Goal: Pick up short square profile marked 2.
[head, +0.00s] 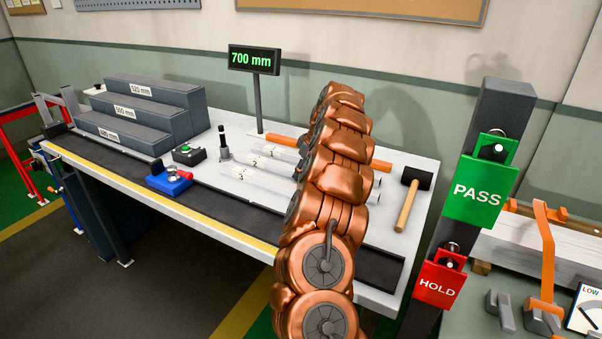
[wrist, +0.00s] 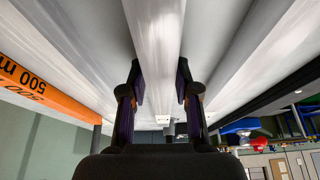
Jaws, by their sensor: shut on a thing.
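Several pale silver profiles lie side by side on the bench in the head view, with small marks near their left ends too small to read surely. The middle one (head: 262,164) may be the profile marked 2. In the wrist view, my gripper (wrist: 159,84) is shut on a silver profile (wrist: 155,35), with one dark finger on each side of it. No number shows on this held profile there, and I cannot tell whether it is clear of the bench. In the head view my copper arm hides the gripper and the middles of the profiles.
An orange 500 mm bar (wrist: 45,85) lies beside the profiles. A mallet (head: 409,200) is to the right on the bench (head: 225,205). A 700 mm display (head: 254,60) stands behind.

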